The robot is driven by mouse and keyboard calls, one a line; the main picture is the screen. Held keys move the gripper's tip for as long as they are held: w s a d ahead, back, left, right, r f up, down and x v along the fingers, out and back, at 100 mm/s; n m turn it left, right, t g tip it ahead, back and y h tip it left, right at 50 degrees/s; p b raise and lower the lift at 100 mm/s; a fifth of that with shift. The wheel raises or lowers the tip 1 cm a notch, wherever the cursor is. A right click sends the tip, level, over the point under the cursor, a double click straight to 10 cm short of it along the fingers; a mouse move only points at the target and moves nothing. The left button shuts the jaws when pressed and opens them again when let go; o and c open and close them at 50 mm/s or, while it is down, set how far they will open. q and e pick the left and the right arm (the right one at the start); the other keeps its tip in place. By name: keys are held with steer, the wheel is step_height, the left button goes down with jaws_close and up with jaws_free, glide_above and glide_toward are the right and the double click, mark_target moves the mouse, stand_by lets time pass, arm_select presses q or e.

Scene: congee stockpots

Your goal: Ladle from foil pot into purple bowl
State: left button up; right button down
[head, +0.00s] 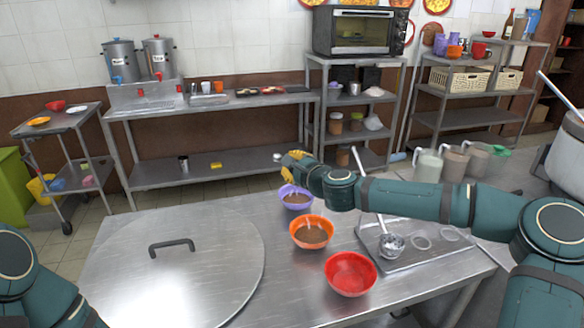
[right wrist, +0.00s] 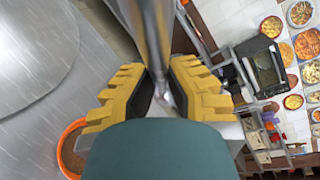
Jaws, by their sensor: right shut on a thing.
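The purple bowl (head: 296,205) stands on the steel table with brown food in it. My right gripper (head: 292,160) is just above and behind it, yellow fingers shut on a metal handle, whose grey end (head: 278,157) shows in the head view. In the right wrist view the handle (right wrist: 152,40) runs between the fingers (right wrist: 158,92); its far end is out of sight. A large metal pot (head: 566,150) is cut off at the right edge; I cannot tell whether it is the foil pot. My left arm shows at lower left, its gripper out of view.
An orange bowl (head: 312,244) with brown food and a red bowl (head: 351,284) stand in front. Another ladle (head: 391,244) rests on a tray (head: 430,258). A large lid (head: 200,285) covers the table's left. Several jugs (head: 455,162) stand at right.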

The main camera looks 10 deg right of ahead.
steer(key=shift+r, duration=0.1)
step_height(320, 180, up, 5)
steer(key=p, duration=0.3)
steer(key=shift+p, duration=0.3)
